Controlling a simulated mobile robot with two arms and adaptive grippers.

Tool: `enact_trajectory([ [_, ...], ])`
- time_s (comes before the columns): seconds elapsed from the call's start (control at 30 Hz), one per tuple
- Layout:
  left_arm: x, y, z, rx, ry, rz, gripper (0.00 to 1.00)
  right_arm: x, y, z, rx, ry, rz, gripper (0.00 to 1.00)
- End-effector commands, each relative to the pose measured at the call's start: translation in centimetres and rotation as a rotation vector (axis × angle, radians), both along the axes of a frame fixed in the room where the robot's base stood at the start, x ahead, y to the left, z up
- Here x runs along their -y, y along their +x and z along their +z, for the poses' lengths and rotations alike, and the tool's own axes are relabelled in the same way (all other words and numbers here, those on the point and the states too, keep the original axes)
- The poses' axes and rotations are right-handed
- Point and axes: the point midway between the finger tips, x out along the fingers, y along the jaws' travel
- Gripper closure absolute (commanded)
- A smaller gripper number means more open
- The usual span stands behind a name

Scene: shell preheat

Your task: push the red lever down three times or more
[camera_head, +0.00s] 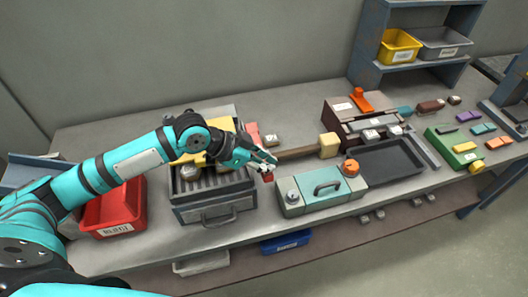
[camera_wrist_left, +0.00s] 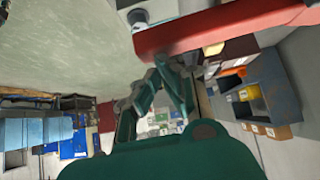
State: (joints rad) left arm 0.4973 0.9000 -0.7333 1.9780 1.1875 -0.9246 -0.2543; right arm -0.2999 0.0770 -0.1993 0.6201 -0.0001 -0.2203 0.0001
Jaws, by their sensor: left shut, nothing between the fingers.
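A small red part (camera_head: 267,177), which looks like the end of the red lever, shows just under my left gripper (camera_head: 272,163) in the head view. In the left wrist view, a long red bar (camera_wrist_left: 225,27) crosses the top right, close to the camera. My left gripper's fingers (camera_wrist_left: 160,92) are shut with nothing between them, below the bar in that picture. I cannot tell whether they touch it. My left forearm and gripper hide much of the grey ribbed press-like unit (camera_head: 218,213) and the lever's root. My right gripper is not in view.
A brown bar with a yellow block (camera_head: 328,146) lies right of the gripper. A green box with a handle (camera_head: 318,200) stands in front of it. A red bin (camera_head: 103,222) is at left, a black tray (camera_head: 378,164) at right. A grey shelf (camera_head: 365,67) stands behind.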

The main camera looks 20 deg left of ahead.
Motion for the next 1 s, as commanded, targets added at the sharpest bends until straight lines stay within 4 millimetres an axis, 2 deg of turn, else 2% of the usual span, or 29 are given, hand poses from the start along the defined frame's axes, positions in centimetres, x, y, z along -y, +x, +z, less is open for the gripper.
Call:
enact_trajectory([
  [0.03,0.0,-0.2,-1.3,0.024,0.023,-0.001,1.0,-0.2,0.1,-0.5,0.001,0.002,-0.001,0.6],
  [0.2,-0.1,-0.1,-3.6,0.084,0.064,0.001,1.0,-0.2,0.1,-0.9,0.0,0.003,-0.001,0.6],
  [0.6,0.0,-0.4,-4.5,0.075,0.065,-0.001,1.0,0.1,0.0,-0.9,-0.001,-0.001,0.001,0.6],
  [0.77,0.0,-0.4,-4.1,0.073,0.066,-0.002,1.0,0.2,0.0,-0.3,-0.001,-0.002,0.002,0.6],
  [1.0,0.4,-0.1,-0.8,0.083,0.061,0.002,1.0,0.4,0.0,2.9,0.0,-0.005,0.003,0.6],
])
